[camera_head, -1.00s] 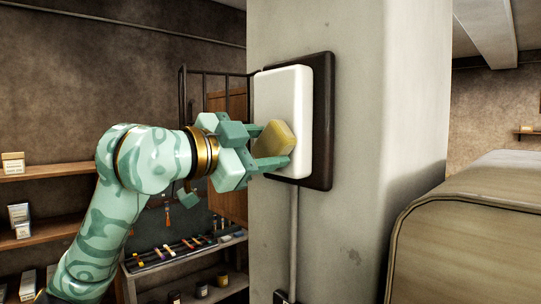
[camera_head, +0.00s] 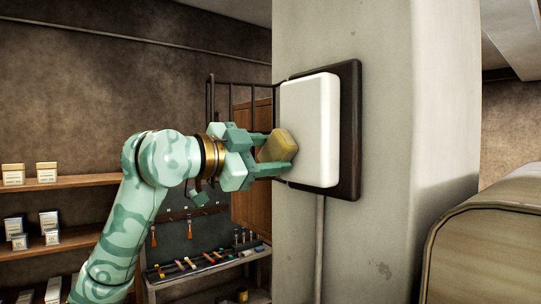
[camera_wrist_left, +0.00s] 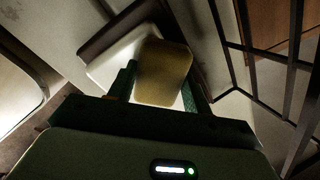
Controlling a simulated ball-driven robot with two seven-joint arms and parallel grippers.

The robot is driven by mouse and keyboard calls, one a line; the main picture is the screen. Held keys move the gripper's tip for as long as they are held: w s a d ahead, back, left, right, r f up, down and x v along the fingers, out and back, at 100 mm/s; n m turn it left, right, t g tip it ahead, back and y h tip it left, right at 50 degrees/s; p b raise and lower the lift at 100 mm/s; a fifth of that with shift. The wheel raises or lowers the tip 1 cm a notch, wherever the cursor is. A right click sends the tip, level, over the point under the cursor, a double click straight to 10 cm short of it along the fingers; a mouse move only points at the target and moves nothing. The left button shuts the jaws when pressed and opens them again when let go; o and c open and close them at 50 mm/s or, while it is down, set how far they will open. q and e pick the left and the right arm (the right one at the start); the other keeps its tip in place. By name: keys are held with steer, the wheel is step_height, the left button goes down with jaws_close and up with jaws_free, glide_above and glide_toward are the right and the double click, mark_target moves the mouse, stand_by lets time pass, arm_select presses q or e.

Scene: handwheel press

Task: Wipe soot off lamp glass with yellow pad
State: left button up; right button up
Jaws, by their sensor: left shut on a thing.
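The lamp glass (camera_head: 312,130) is a white rounded panel on a dark backing plate (camera_head: 349,130), fixed to a grey pillar. Its visible face looks clean white; I see no soot on it. My left gripper (camera_head: 272,157) is shut on the yellow pad (camera_head: 278,146), at the lower left of the glass. In the left wrist view the pad (camera_wrist_left: 163,73) sits between the fingers and overlaps the lamp glass (camera_wrist_left: 112,57). I cannot tell whether the pad touches the glass. The pad hides part of the glass. My right gripper is not in view.
The pillar (camera_head: 390,220) fills the middle right. A dark metal railing (camera_head: 238,95) stands behind the gripper, left of the pillar. Shelves with small boxes (camera_head: 47,172) are on the left wall. A tool bench (camera_head: 205,265) stands low behind my arm. A beige rounded casing (camera_head: 490,240) is at lower right.

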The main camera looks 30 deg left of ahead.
arm_select(q)
steer(key=shift+s, duration=0.1)
steer(key=shift+s, duration=0.15)
steer(key=b+v, duration=0.2)
steer(key=v, duration=0.2)
steer(key=shift+s+a+f, duration=0.1)
steer(key=shift+a, duration=0.05)
steer(key=shift+s+a+b, duration=0.15)
steer(key=shift+s+b, duration=0.25)
steer(key=shift+s, duration=0.15)
steer(key=b+v, duration=0.1)
steer(key=v, duration=0.2)
